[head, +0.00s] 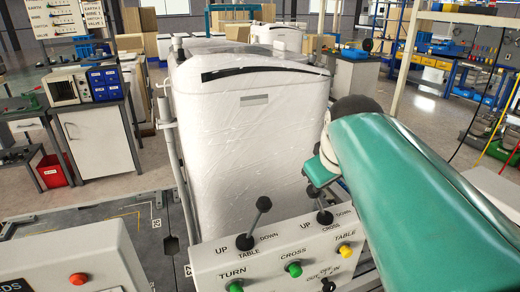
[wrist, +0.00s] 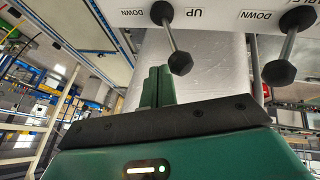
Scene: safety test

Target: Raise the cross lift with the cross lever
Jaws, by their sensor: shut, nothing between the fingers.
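The cross lever (head: 312,190) stands on the control panel (head: 205,262), between the UP and DOWN marks above the word CROSS. It leans toward UP. In the wrist view, which shows the panel upside down, its black knob (wrist: 180,63) leans the same way. My gripper (head: 322,172) is in front of the appliance, close to this lever. In the wrist view its green fingers (wrist: 158,72) are together and empty. The knob is just up and right of the fingertips there; I cannot tell whether they touch. The lift itself cannot be made out.
The table lever (head: 264,203) stands left of the cross lever and leans toward DOWN; it also shows in the wrist view (wrist: 279,72). Green and yellow buttons (head: 293,269) sit on the panel. A large white wrapped appliance (head: 250,125) stands behind it.

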